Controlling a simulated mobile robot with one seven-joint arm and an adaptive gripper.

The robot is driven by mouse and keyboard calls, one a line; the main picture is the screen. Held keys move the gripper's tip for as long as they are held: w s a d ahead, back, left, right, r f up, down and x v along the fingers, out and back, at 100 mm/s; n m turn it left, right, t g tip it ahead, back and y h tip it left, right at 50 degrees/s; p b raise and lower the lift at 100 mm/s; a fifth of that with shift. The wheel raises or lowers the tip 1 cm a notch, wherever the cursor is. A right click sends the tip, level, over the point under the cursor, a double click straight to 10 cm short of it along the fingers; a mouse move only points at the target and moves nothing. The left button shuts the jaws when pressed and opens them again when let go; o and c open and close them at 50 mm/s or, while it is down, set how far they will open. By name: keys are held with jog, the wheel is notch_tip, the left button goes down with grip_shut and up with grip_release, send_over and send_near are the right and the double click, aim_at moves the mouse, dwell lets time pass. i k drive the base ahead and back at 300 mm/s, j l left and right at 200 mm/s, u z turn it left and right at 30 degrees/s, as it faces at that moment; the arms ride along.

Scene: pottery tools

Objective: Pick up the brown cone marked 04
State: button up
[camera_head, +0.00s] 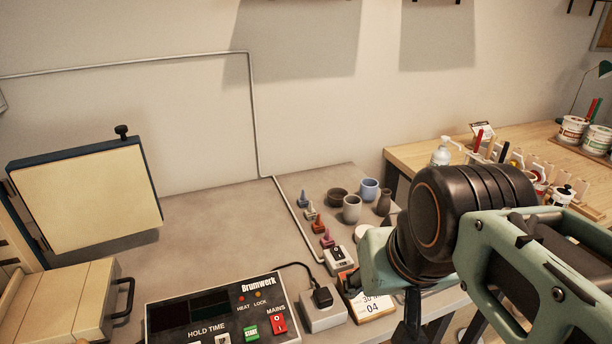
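Several small cones on bases stand in a row on the grey table: a blue-grey one (304,199), a pale one with a reddish-brown top (311,213), an orange-brown one (319,227) and a pink-red one (327,239). Their markings are too small to read, so I cannot tell which is marked 04. A card reading 04 (372,307) lies at the table's front, partly hidden by my arm. My gripper (409,322) shows only as a dark part below my arm, right of the card and apart from the cones. Its fingertips are not clear.
Pots and cups (352,209) stand just right of the cones. A small switch box (337,257) sits in front of them. A control panel (220,314) and plug box (323,310) are at the front. The grey tabletop (225,230) is clear left of the cones.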

aim_at(319, 227)
jog(key=i+l, duration=0.1)
jog(key=l, duration=0.3)
jog(key=i+l, duration=0.1)
jog(key=l, duration=0.75)
jog(key=k+j+u, duration=0.15)
jog(key=k, duration=0.3)
jog(key=i+l+z, duration=0.15)
jog(key=i, duration=0.5)
